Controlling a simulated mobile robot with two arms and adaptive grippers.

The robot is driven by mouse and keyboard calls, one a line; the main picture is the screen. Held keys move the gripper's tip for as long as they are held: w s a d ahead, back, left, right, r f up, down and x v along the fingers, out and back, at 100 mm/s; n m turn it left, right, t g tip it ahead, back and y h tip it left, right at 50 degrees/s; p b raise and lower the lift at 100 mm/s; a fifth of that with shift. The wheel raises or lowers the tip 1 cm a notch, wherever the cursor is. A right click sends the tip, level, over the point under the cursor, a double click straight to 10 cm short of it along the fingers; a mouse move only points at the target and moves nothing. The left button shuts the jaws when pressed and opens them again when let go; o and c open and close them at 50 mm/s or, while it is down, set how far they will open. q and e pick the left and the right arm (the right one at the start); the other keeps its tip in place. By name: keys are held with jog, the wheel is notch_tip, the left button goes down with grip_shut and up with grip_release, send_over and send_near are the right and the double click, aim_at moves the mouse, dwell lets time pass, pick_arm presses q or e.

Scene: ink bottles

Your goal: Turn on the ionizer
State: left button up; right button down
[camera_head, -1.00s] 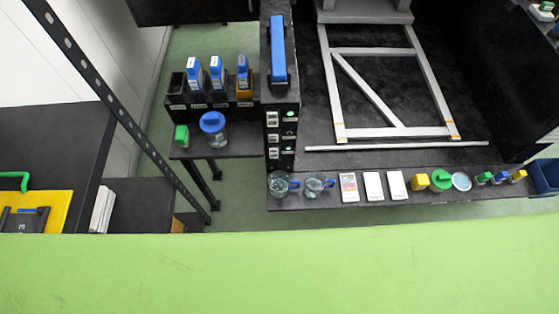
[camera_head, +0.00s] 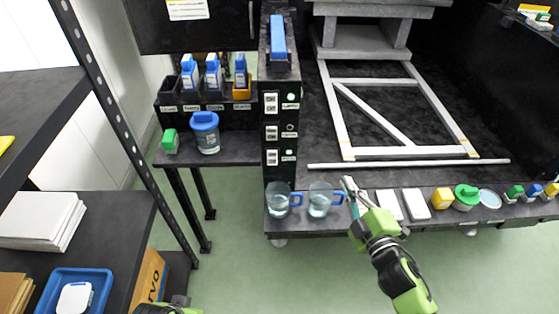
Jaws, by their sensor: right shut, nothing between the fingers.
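A black upright panel (camera_head: 268,175) carries several small white switch plates with labels, the top switch plate (camera_head: 271,103), middle one (camera_head: 271,132) and lower one (camera_head: 272,157). Small round indicators sit beside them. The labels are too small to read, so I cannot tell which one belongs to the ionizer. A blue bar-shaped device (camera_head: 278,38) sits on top of the panel. My right gripper (camera_head: 351,187) is shut and empty, over the front shelf, right of the panel and below it in the picture. Only a bit of my left arm shows at the bottom edge.
Two glass jugs with blue handles, a left jug (camera_head: 278,202) and right jug (camera_head: 319,201), stand between my right gripper and the panel foot. A blue-lidded jar (camera_head: 206,134) stands left of the panel.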

aim_at(267, 130)
pick_arm(q)
jog(key=b+v, duration=0.1)
jog(key=b, duration=0.2)
jog(key=shift+s+a+r, duration=0.1)
jog(key=shift+s+r, duration=0.1)
jog(key=shift+r, duration=0.15)
pick_arm(e)
jog(key=s+a+r+n+g+y, duration=0.3)
jog(key=a+r+n+y, duration=0.4)
jog(key=a+n+y, duration=0.3)
jog(key=s+n+y, duration=0.1)
jog(key=n, duration=0.3)
jog(key=shift+a+n, duration=0.3)
jog(key=shift+n, duration=0.1)
